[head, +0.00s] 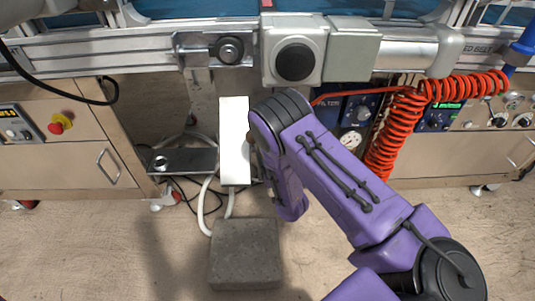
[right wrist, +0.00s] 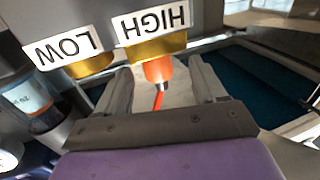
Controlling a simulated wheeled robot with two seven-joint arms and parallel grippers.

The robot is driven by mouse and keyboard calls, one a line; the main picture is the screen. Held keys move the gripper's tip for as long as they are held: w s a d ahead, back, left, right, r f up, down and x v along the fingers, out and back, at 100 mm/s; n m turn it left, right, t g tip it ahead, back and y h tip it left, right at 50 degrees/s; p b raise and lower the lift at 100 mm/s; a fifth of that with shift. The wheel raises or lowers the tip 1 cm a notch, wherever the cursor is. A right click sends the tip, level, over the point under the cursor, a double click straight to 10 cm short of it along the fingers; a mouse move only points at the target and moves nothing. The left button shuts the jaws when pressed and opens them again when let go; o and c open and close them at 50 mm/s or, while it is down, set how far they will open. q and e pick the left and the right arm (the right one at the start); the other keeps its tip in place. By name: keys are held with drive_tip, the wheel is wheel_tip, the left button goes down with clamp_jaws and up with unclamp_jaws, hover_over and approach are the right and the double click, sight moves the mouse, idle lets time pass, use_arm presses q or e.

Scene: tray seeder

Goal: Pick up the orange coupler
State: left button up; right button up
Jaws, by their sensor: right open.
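The orange coupler (right wrist: 158,70) shows in the right wrist view, at a brass fitting (right wrist: 150,48) under a white HIGH label. A thin red hose hangs from it. My right gripper (right wrist: 159,66) is open, with one grey finger on each side of the coupler and a visible gap on both sides. In the head view my purple right arm reaches in from the lower right; its gripper and the coupler are hidden there. My left gripper is in neither view.
A second brass fitting (right wrist: 90,66) under a LOW label sits beside the first. In the head view, a red coiled hose (head: 400,125) hangs at the right, near a pressure gauge (head: 350,142). A metal rail (head: 130,55) crosses the top. A grey block (head: 245,255) lies on the floor.

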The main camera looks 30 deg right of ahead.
drive_tip(key=x, duration=0.2)
drive_tip(key=b+x, duration=0.1)
drive_tip(key=x, duration=0.1)
drive_tip(key=b+x, duration=0.1)
drive_tip(key=x, duration=0.1)
drive_tip(key=shift+w+d+r, duration=0.1)
drive_tip(key=shift+d+r, duration=0.1)
drive_tip(key=shift+d, duration=0.1)
drive_tip(key=shift+w+d+r, duration=0.1)
drive_tip(key=shift+w+r, duration=0.05)
drive_tip(key=shift+w, duration=0.15)
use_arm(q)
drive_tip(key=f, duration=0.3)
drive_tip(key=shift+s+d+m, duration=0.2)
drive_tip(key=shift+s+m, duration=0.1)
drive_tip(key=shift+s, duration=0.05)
use_arm(e)
drive_tip(key=c, duration=1.1)
